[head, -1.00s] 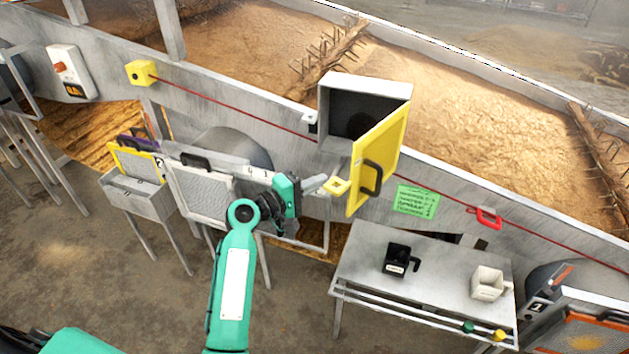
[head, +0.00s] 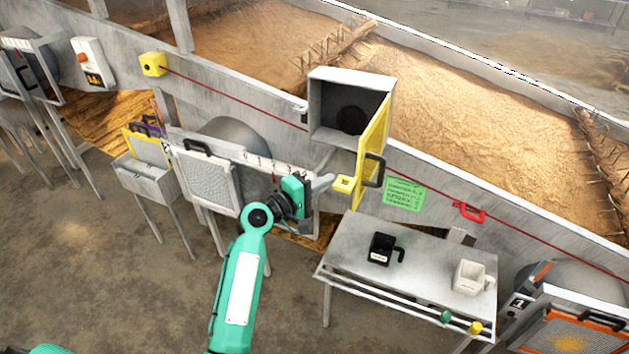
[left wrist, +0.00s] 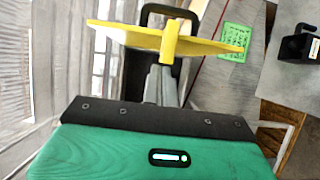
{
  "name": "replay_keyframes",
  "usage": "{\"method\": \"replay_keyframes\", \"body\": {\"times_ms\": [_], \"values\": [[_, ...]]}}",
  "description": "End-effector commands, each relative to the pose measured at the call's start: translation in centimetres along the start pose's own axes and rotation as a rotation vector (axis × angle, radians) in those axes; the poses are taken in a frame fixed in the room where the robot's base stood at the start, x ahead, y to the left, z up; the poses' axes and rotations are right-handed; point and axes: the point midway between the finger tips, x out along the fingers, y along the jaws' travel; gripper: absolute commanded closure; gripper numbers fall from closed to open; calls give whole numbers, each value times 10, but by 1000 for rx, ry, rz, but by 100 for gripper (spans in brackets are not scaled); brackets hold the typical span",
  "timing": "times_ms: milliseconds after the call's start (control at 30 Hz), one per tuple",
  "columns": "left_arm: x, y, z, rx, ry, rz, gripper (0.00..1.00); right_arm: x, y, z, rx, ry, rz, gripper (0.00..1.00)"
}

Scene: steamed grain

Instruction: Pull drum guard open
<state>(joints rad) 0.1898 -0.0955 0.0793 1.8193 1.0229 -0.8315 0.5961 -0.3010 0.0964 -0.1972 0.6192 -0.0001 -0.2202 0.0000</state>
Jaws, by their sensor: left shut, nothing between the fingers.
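The drum guard (head: 372,145) is a yellow-framed door with a black handle (head: 375,170). It stands swung out from a grey box (head: 350,78), whose dark inside shows. A small yellow block (head: 343,184) sticks out from its lower left edge. My left gripper (head: 325,182) is shut and empty, with its fingertips at or very near this block on the left side of the door; contact is not clear. In the left wrist view the guard (left wrist: 205,44) appears nearly edge-on beyond the fingers (left wrist: 160,84). My right gripper is not in view.
A mesh panel (head: 207,183) stands left of my gripper.

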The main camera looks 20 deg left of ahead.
Motion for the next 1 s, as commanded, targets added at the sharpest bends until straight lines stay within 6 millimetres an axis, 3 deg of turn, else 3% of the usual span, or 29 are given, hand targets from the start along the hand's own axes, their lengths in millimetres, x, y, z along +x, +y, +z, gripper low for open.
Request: {"method": "replay_keyframes", "body": {"times_ms": [200, 433, 1000], "values": [[11, 1, 35, -2, -2, -1, 100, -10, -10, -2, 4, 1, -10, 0], [21, 1, 58, -1, -1, -1, 100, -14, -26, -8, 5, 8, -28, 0], [25, 0, 65, 0, 0, -1, 100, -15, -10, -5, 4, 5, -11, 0]]}}
